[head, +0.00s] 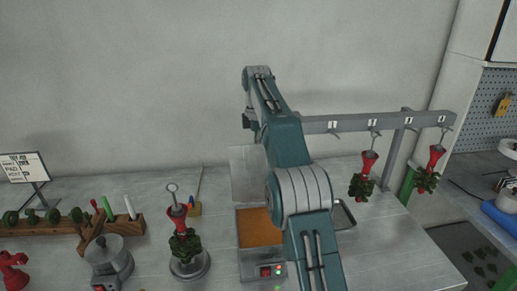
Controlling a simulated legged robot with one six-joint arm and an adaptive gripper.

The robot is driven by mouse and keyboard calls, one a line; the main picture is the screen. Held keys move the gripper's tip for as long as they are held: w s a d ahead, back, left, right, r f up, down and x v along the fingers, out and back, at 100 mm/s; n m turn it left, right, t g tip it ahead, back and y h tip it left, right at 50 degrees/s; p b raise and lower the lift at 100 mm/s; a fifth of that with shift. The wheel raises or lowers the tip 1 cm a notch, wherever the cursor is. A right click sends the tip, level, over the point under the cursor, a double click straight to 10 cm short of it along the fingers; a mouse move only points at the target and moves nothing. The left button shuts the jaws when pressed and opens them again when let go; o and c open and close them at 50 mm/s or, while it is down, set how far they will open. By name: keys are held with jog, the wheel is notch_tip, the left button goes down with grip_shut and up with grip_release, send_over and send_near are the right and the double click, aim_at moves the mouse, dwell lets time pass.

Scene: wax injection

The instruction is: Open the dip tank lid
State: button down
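The dip tank (250,270) stands on the bench in the middle of the head view, with orange-brown wax (259,226) showing inside it. A pale grey panel that looks like its lid (245,176) stands upright at the tank's back edge, leaving the top uncovered. My arm crosses in front of the tank's right side and hides part of it. The end of my arm, with my gripper (250,120), is above and behind the tank, near the left end of the grey rail. The fingers are too small and dark to read, and I see no contact with the lid.
A grey rail (385,122) on a post carries hanging red-and-green wax trees (366,175) on the right. Left of the tank are another tree on a stand (182,235), a round metal pot (107,258) and a wooden tool rack (70,229). The bench's front right is clear.

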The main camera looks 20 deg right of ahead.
jog(key=shift+w, duration=0.35)
jog(key=shift+d, duration=0.1)
dwell(0.3)
jog(key=c, duration=0.7)
grip_release()
jog(key=shift+w+f, duration=0.15)
jog(key=shift+c, duration=0.2)
jog(key=shift+w+d, duration=0.1)
jog(key=shift+w, duration=0.05)
